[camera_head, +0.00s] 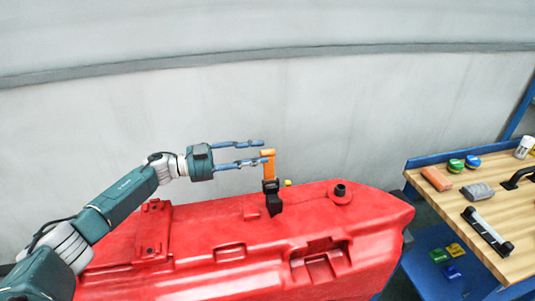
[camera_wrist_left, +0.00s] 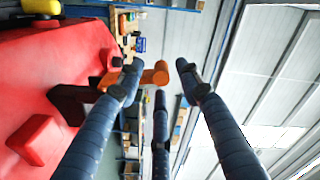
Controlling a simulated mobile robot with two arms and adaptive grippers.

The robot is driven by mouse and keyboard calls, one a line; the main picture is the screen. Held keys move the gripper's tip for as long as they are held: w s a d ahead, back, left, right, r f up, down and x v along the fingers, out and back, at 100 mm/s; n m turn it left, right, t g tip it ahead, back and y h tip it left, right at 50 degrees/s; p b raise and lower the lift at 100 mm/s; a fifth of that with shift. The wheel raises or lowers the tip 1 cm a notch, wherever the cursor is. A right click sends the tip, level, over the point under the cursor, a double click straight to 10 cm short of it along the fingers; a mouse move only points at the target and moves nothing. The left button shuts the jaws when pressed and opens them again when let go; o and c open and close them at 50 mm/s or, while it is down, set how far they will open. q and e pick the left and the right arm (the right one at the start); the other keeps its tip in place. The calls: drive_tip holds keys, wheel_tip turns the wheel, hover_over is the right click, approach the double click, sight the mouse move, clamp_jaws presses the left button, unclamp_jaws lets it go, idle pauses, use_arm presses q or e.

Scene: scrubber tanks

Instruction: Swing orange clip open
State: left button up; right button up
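The orange clip (camera_head: 268,165) stands upright on a black base (camera_head: 272,196) on top of the red tank (camera_head: 200,245). My left gripper (camera_head: 261,151) comes in from the left at the height of the clip's upper end. Its fingers are spread, and the lower fingertip in the head view is close to the clip or touching it; I cannot tell which. In the left wrist view the orange clip (camera_wrist_left: 155,73) passes behind one finger, and its rounded end shows between the spread fingers. My right gripper is not in view.
A wooden workbench (camera_head: 510,220) stands at the right, with an orange block, a grey block, green and blue round items and a black-ended bar. Coloured blocks lie on a blue shelf below it. A pale wall is behind; space above the tank is clear.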

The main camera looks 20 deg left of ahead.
use_arm(q)
drive_tip(key=v, duration=0.8)
